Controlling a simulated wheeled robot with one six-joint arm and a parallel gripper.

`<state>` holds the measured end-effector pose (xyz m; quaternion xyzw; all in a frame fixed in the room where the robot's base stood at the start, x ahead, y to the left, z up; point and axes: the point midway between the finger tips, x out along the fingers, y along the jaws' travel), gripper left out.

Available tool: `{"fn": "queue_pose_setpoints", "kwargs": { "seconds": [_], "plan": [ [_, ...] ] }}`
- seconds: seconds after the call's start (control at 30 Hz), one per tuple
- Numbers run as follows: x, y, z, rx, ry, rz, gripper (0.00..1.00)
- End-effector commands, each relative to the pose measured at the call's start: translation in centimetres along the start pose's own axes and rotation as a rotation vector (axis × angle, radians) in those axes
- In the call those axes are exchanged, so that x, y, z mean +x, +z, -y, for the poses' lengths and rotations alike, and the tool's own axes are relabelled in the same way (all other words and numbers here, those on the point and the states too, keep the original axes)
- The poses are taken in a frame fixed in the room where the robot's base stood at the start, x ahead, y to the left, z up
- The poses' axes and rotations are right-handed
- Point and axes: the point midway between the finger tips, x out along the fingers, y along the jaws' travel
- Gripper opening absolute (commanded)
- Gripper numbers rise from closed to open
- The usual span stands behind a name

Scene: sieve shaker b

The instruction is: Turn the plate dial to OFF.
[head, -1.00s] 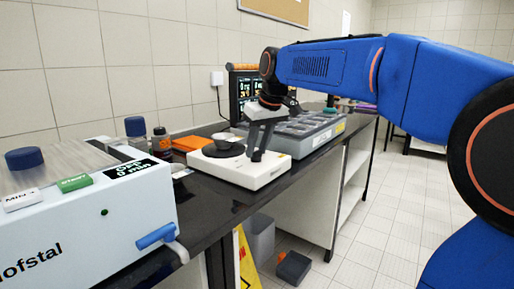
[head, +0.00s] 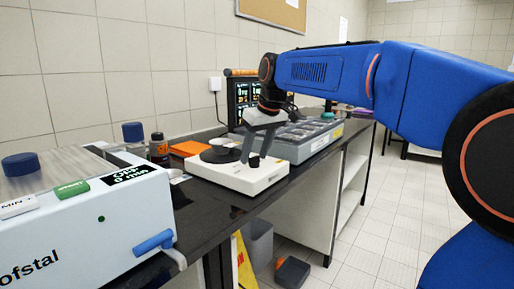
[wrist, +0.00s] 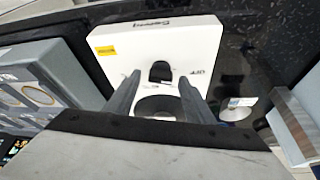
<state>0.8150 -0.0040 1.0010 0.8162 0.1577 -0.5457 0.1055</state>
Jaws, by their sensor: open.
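The white plate unit (head: 235,178) stands on the dark bench, with a round dark plate (head: 220,155) on top. Its black dial (head: 254,161) is at the front of the top face. It also shows in the wrist view (wrist: 159,72), near an OFF mark on its right; its exact setting is too small to read. My gripper (head: 258,152) is open and points down over the unit, close to the dial. In the wrist view the fingers (wrist: 157,84) are apart, with the dial just beyond and between their tips, and nothing held.
A grey multi-well block (head: 310,138) stands just behind the unit. A light-blue shaker (head: 85,220) is at the left front. Bottles (head: 158,149) and an orange box (head: 190,149) lie along the wall side. Free bench top is narrow at the front.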

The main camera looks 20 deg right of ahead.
Motion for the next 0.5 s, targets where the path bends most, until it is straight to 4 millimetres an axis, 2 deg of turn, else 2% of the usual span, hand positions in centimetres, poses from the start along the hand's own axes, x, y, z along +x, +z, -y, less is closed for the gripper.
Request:
{"fn": "queue_pose_setpoints", "kwargs": {
  "seconds": [0.17,0.5],
  "plan": [
    [-1.3,-0.1,0.0,0.000,0.001,-0.002,0.48],
    [-7.7,-0.1,0.0,0.000,0.001,-0.003,0.48]
  ]
}}
